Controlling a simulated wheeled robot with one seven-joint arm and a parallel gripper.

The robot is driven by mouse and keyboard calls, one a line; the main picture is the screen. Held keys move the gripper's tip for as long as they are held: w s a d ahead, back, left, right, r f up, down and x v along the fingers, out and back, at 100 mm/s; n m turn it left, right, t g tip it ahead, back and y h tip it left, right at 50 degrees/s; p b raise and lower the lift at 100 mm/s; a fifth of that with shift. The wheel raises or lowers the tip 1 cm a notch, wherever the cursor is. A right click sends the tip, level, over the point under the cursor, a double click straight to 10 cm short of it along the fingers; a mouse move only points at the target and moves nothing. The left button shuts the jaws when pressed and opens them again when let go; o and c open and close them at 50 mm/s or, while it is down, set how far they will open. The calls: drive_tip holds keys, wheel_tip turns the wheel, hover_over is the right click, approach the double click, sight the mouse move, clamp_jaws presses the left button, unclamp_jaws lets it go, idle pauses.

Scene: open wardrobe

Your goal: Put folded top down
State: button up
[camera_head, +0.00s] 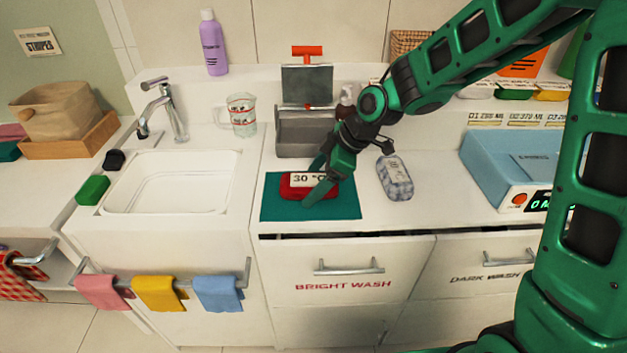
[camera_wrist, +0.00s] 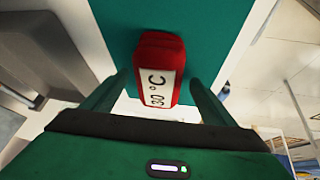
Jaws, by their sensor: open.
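The folded top is a small red bundle (camera_head: 296,190) with a white "30 °C" label. It lies on the teal mat (camera_head: 340,207) on the counter. My gripper (camera_head: 317,180) is low over the mat with its fingers apart at the red top. In the wrist view the red top (camera_wrist: 160,62) lies ahead of and between the two open fingers (camera_wrist: 160,95), label facing the camera. The fingers do not appear to grip it. One finger partly covers the top in the head view.
A grey box press with a red handle (camera_head: 307,52) stands behind the mat. A grey patterned bundle (camera_head: 395,177) lies to the right, and a blue tray scale (camera_head: 510,165) farther right. The sink (camera_head: 170,182) is at left. Drawers marked "BRIGHT WASH" (camera_head: 345,287) and "DARK WASH" are below.

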drive_tip(key=v, duration=1.2)
drive_tip(key=s+d+m+h, duration=0.2)
drive_tip(key=s+d+m, duration=0.35)
drive_tip(key=d, duration=0.45)
drive_tip(key=s+d+m+h, duration=0.2)
drive_tip(key=s+d+m, duration=0.3)
drive_tip(key=d, duration=0.6)
drive_tip(key=s+d+f+m+g, duration=0.1)
drive_tip(key=s+d+m, duration=0.4)
drive_tip(key=s, duration=0.3)
drive_tip(key=s+d+f+m+g+h, duration=0.1)
drive_tip(key=s+d+m, duration=0.4)
drive_tip(key=s+m, duration=0.2)
drive_tip(key=shift+s+f, duration=0.3)
drive_tip(key=shift+s, duration=0.65)
drive_tip(key=shift+a, duration=0.1)
